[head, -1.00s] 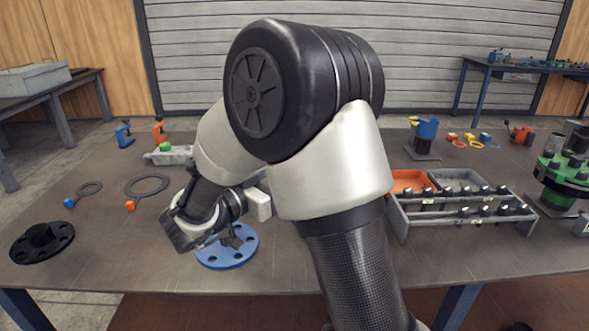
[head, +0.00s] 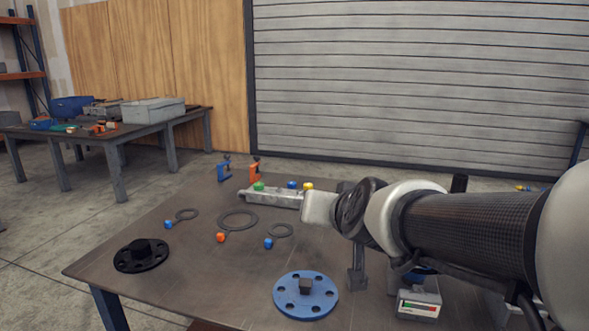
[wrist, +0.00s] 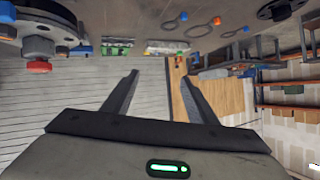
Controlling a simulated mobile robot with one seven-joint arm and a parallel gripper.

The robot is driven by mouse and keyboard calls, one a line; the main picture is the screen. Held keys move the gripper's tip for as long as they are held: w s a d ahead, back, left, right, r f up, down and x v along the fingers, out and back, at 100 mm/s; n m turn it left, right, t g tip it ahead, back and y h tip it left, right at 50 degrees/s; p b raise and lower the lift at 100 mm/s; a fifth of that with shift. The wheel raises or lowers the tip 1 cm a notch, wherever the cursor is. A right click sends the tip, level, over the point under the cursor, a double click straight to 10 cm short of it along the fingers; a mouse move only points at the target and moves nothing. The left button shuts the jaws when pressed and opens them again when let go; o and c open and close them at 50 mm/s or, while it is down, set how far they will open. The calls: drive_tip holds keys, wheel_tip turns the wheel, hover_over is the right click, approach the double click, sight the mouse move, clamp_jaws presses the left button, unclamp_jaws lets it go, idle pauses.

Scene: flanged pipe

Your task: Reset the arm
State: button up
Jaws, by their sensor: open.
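My gripper (wrist: 157,68) shows in the wrist view with its two dark fingers apart and nothing between them. That view is upside down, with the shutter and wood panels beyond the fingers. In the head view my arm reaches in from the right above the table (head: 190,285); the fingers cannot be made out there. The blue flange (head: 320,293) lies flat on the table, left of and below my arm, with a dark square block on it. My arm hides the table's right part.
A black flange (head: 128,262) lies at the left. Ring gaskets with coloured tabs, including a large one (head: 254,215), lie mid-table. A grey tray (head: 272,199) with coloured knobs stands behind. A small device (head: 418,303) is below my arm.

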drive_tip(key=s+d+f+n+g+h, duration=0.1)
drive_tip(key=s+d+f+g, duration=0.25)
drive_tip(key=s, duration=0.65)
drive_tip(key=s+d+f+g+h, duration=0.1)
drive_tip(key=s+d+f+g, duration=0.25)
drive_tip(key=s, duration=0.75)
wheel_tip(320, 180, up, 21)
drive_tip(key=p, duration=2.2)
drive_tip(key=shift+s+d+r, duration=0.15)
drive_tip(key=shift+d, duration=0.3)
